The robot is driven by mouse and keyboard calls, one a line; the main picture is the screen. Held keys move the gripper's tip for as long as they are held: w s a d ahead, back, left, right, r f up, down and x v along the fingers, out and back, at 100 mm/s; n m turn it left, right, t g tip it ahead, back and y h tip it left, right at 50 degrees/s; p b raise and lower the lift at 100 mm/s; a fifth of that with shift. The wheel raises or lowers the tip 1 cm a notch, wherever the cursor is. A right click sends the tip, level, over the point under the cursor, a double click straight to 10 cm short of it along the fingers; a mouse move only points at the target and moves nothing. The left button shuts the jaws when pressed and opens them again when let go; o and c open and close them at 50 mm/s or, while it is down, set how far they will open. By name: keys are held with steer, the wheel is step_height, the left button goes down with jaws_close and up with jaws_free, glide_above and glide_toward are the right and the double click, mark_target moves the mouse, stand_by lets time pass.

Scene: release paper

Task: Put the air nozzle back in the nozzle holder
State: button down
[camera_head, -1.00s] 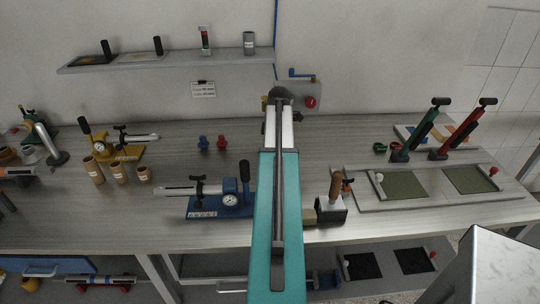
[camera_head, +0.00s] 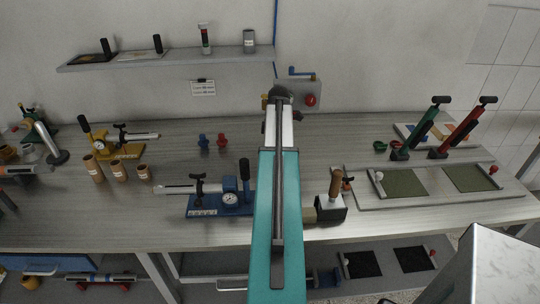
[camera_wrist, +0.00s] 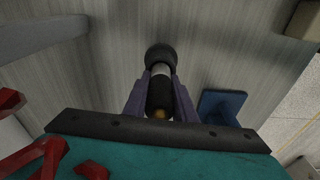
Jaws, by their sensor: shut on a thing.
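In the wrist view, my gripper (camera_wrist: 161,77) has its two purple fingers closed on a dark cylindrical thing with a silver band (camera_wrist: 161,69), which looks like the air nozzle. It has a round black end beyond the fingertips and a small brass-coloured spot nearer the camera. In the head view, my teal arm reaches toward the back of the bench; its dark far end lies in front of the wall. The fingers and the held thing cannot be made out there. I cannot clearly identify the nozzle holder in either view.
A grey wall box (camera_head: 313,93) with a blue handle and red knob is beside my arm's end. Blue (camera_head: 203,141) and red (camera_head: 221,142) small pieces stand left of the arm. A blue gauge fixture (camera_head: 225,203) and a wooden-handled block (camera_head: 331,206) flank the arm.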

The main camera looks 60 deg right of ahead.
steer(key=shift+r+p, duration=0.95)
steer(key=shift+r, duration=0.2)
stand_by(1.9)
steer(key=shift+f+b, duration=0.6)
steer(key=shift+f, duration=0.75)
stand_by(0.7)
steer(key=c, duration=1.4)
jaws_free()
steer(key=shift+r, duration=0.1)
steer(key=shift+s+d+r+b, duration=0.2)
steer(key=shift+r+b, duration=0.35)
steer(key=shift+r, duration=1.7)
steer(key=shift+s+d+r+b, duration=0.1)
steer(key=shift+s+r+b, duration=0.3)
steer(key=shift+r, duration=1.9)
steer(key=shift+s+d+r+b, duration=0.15)
steer(key=shift+r+b, duration=0.55)
steer(key=shift+r, duration=1.55)
